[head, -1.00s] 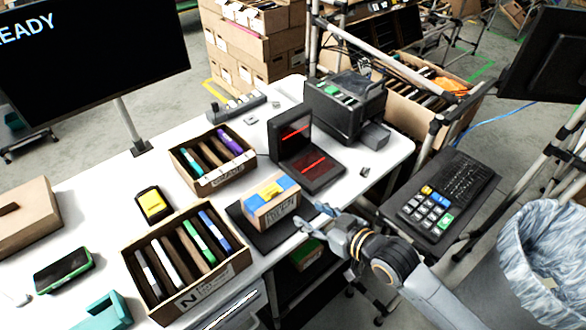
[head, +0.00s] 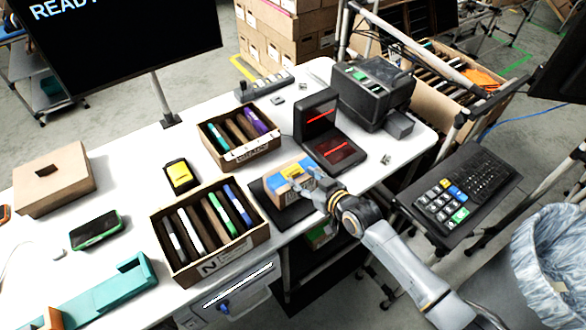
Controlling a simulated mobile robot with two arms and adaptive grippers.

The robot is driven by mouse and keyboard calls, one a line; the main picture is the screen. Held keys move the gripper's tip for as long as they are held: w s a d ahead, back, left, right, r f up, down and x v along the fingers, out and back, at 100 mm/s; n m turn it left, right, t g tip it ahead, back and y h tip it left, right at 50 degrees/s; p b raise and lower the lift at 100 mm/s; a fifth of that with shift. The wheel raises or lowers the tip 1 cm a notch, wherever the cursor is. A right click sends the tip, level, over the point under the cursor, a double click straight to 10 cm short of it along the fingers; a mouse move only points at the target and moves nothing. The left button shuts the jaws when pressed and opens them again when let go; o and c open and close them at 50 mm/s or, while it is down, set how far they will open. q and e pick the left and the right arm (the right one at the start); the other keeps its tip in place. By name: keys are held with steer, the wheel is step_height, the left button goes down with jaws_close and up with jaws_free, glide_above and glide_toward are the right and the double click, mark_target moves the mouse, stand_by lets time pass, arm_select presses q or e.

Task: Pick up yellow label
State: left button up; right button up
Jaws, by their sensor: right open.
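A small carton (head: 283,201) with a blue top stands on a black plate (head: 258,190) near the front edge of the white table. A yellow patch, the yellow label (head: 291,169), lies on its top. My right gripper (head: 304,182) is open, with its fingers over the right part of the carton's top, hiding some of it. I cannot tell whether the fingers touch the label. Another yellow block (head: 180,175) sits in a black holder to the left. My left gripper is not in view.
An open carton of binders (head: 208,262) stands just left of the small carton, another (head: 252,156) behind it. A black scanner with red lines (head: 333,155) and a printer (head: 372,92) stand at the back right. A keypad (head: 458,195) is at right.

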steer(key=shift+x, duration=0.8)
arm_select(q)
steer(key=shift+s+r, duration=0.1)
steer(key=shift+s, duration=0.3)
arm_select(e)
steer(key=shift+s, duration=0.1)
steer(key=c, duration=0.8)
